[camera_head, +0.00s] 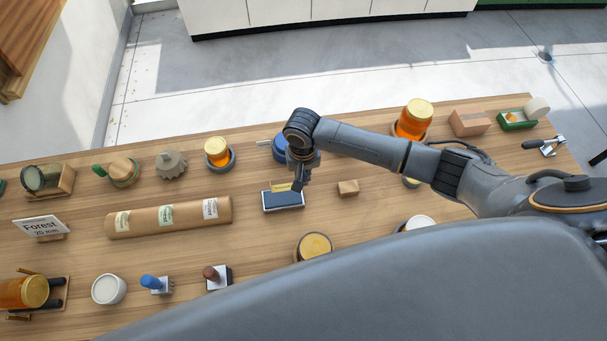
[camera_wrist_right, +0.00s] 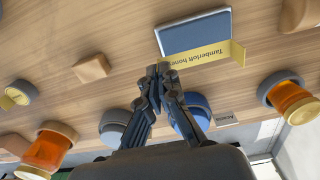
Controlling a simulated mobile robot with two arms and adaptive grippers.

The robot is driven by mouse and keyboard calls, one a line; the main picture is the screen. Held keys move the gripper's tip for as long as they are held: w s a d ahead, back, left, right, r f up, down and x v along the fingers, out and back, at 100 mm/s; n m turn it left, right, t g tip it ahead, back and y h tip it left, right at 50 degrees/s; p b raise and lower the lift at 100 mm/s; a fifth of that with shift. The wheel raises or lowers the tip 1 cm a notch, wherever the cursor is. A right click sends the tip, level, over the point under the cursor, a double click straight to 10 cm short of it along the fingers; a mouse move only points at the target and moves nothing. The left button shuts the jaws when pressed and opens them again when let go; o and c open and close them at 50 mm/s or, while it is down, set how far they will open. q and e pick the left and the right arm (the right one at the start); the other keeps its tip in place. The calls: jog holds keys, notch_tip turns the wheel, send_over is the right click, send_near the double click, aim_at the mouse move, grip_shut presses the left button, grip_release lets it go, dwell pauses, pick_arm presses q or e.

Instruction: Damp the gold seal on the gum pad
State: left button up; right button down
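The gold seal (camera_head: 281,187) is a yellow strip, and its lettering "Tamberloft honey" shows in the right wrist view (camera_wrist_right: 205,59). My right gripper (camera_head: 299,187) is shut on one end of the strip; its fingers (camera_wrist_right: 161,70) are close together there. The gum pad (camera_head: 283,201) is a dark blue pad in a pale tray on the table, also in the right wrist view (camera_wrist_right: 195,35). The strip is at the pad's far edge; I cannot tell whether it touches the pad. My left gripper is not in view.
A wooden block (camera_head: 348,188) lies right of the pad, and a blue round thing (camera_head: 280,149) stands behind it. A long brown tube with labels (camera_head: 170,217) lies left. A yellow-lidded jar (camera_head: 314,246) stands in front. Honey jars (camera_head: 217,152) stand along the back.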

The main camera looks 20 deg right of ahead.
notch_tip(320, 180, down, 3)
jog(key=shift+d+f+b, duration=0.1)
jog(key=shift+d+b, duration=0.05)
jog(key=shift+b, duration=0.4)
jog(key=shift+f, duration=0.55)
jog(key=shift+f+b, duration=0.35)
jog(key=shift+f, duration=0.15)
jog(key=shift+f, duration=0.1)
jog(key=shift+f, duration=0.3)
jog(key=shift+r, duration=0.1)
